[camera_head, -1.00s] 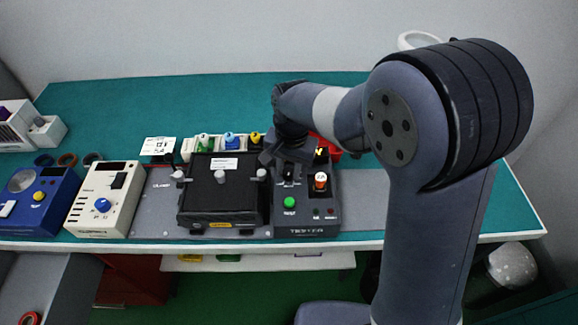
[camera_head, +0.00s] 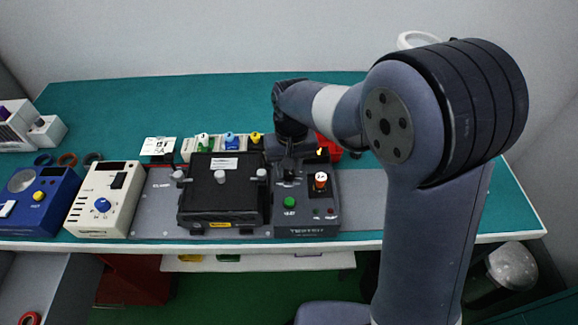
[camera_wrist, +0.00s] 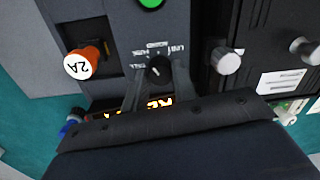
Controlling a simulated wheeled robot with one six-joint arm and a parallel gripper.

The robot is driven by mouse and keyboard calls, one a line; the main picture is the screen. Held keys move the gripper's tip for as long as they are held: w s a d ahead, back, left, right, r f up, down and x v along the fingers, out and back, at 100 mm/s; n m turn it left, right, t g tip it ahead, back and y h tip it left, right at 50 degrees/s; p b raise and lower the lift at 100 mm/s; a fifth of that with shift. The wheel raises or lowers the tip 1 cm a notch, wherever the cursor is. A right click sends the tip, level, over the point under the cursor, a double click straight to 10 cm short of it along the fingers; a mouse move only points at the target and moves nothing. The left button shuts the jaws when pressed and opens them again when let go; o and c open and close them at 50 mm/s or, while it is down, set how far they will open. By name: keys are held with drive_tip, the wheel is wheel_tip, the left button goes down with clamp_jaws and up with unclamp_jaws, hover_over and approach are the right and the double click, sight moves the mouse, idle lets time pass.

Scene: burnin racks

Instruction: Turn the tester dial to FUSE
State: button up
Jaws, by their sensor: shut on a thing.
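The tester (camera_head: 305,219) is a dark grey box at the front of the bench, and its upper face also shows in the wrist view (camera_wrist: 200,12). Its dial (camera_wrist: 159,69) is a small black knob with a light pointer mark, ringed by small white labels, upside down here and too blurred to read surely. My gripper (camera_wrist: 158,82) is shut on the dial, one finger on each side; in the head view my gripper (camera_head: 288,175) comes down on the tester from behind. Lit orange characters on a display (camera_wrist: 160,103) are partly hidden by my gripper.
An orange-bodied fuse marked 2A (camera_head: 320,180) stands beside the dial, with a green button (camera_head: 289,202) in front. A black clamp box (camera_head: 222,190) with silver knobs stands close to the tester's left. A cream unit (camera_head: 103,205) stands further left. The bench behind is mostly clear.

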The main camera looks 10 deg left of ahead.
drive_tip(key=shift+n, duration=0.9)
drive_tip(key=o, duration=1)
drive_tip(key=shift+r, duration=0.1)
wheel_tip(320, 180, up, 11)
drive_tip(key=shift+w+d, duration=0.15)
drive_tip(key=shift+f, duration=0.2)
